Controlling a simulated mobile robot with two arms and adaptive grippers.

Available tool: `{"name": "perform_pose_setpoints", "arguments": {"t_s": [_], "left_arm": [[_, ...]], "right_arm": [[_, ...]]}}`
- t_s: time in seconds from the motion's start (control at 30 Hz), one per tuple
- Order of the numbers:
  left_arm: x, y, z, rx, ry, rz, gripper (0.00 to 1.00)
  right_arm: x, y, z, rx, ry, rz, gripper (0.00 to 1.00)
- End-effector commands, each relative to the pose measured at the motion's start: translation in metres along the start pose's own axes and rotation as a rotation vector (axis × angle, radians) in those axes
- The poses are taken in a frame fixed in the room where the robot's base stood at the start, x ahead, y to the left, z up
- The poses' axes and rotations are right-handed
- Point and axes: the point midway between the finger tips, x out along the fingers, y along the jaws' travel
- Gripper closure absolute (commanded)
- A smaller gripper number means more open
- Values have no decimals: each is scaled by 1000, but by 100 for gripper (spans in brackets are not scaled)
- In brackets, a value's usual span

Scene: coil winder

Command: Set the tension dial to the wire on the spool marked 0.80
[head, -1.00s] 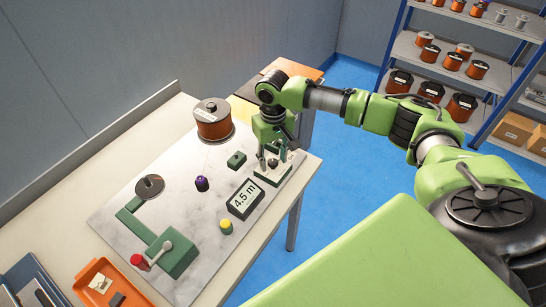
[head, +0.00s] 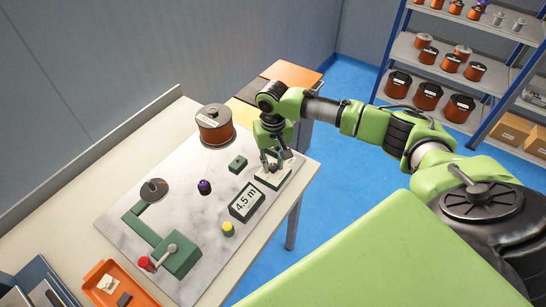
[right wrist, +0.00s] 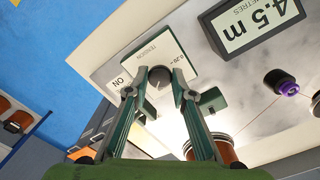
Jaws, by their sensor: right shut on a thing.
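The tension dial is a dark round knob (right wrist: 159,77) on a white panel (right wrist: 146,57) marked "TENSION" in the right wrist view. The "0.20" mark and the word "ON" are legible there; other marks are hidden or too small. My right gripper (right wrist: 158,85) is shut on the knob, one finger on each side. In the head view, my right gripper (head: 271,163) reaches down onto the panel (head: 272,179) at the board's right edge. A copper wire spool (head: 215,125) stands at the back of the board; its label is too small to read. My left gripper is out of view.
A counter display (head: 247,201) reads 4.5 m. A green block (head: 238,164), a purple-topped knob (head: 204,187) and a yellow button (head: 228,229) stand nearby. The green winder (head: 180,257) has a red-knobbed crank. An orange tray (head: 104,278) lies front left. Shelves with spools stand behind.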

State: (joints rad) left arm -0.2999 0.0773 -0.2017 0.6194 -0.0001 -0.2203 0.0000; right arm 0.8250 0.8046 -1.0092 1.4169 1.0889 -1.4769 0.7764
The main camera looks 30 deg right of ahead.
Motion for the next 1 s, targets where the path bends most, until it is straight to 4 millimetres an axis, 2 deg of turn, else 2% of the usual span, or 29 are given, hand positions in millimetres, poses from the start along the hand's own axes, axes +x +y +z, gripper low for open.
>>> {"name": "perform_pose_setpoints", "arguments": {"t_s": [0.03, 0.4, 0.7, 1.0], "left_arm": [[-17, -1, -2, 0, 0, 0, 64], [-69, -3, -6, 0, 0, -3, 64], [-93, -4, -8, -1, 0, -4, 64], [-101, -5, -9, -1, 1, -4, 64]], "right_arm": [[-8, -1, 1, 39, -3, -1, 98], [-7, 0, 1, 358, -2, 0, 98], [-4, 0, 0, 544, 0, 0, 98], [-2, 1, -1, 624, 3, 0, 98]]}}
